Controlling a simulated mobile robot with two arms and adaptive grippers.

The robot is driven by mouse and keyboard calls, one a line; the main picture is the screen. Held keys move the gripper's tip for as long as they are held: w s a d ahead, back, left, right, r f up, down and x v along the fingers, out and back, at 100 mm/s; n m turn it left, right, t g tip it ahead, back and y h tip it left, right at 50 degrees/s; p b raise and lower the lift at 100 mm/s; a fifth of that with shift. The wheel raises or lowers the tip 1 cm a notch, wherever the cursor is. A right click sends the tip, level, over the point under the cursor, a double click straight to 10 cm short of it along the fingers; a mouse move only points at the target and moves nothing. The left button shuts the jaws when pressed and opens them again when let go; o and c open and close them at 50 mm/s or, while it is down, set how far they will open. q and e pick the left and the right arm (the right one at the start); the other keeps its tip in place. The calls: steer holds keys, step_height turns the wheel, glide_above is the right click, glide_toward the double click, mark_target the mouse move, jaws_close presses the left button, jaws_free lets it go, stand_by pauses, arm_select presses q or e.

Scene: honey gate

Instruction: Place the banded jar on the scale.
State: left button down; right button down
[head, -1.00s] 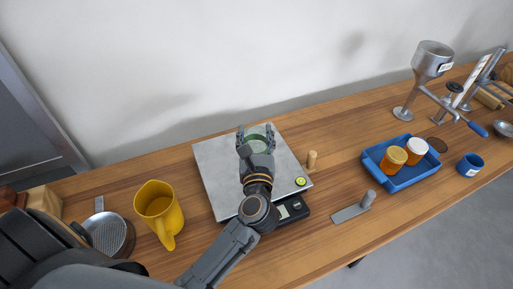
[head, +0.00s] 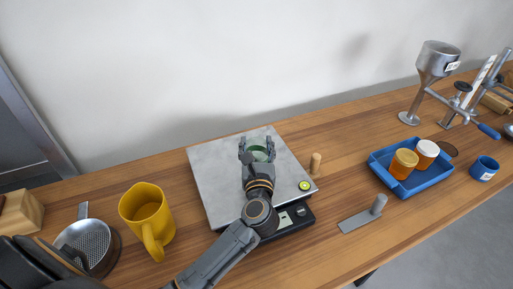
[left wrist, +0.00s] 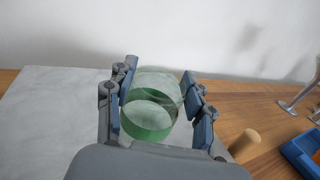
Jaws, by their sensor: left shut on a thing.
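The banded jar (head: 258,154) is clear glass with a green band. It also shows in the left wrist view (left wrist: 148,110). My left gripper (head: 257,142) is shut on it, one finger on each side. The jar is over the back part of the scale's grey metal plate (head: 212,172). Whether its base touches the plate is hidden by the gripper. The scale's dark front with its display (head: 286,220) sticks out from under the plate, partly behind my arm. My right gripper is not in view.
A yellow jug (head: 146,208) and a sieve (head: 84,243) stand left of the scale. To its right are a wooden peg (head: 315,164), a metal scraper (head: 358,220), and a blue tray (head: 413,186) with two small jars. A blue cup (head: 484,168) stands at far right.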

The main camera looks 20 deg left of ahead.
arm_select(q)
steer(key=shift+f, duration=0.15)
steer(key=c, duration=0.5)
jaws_free()
steer(key=shift+r, duration=0.25)
steer(key=v, duration=0.5)
steer(key=b+v, duration=0.1)
steer(key=v, duration=0.4)
steer(key=shift+s+d+f, duration=0.1)
steer(key=shift+s+f, duration=0.15)
steer(key=shift+s, duration=0.05)
steer(key=shift+v, duration=0.75)
steer(key=shift+r, duration=0.15)
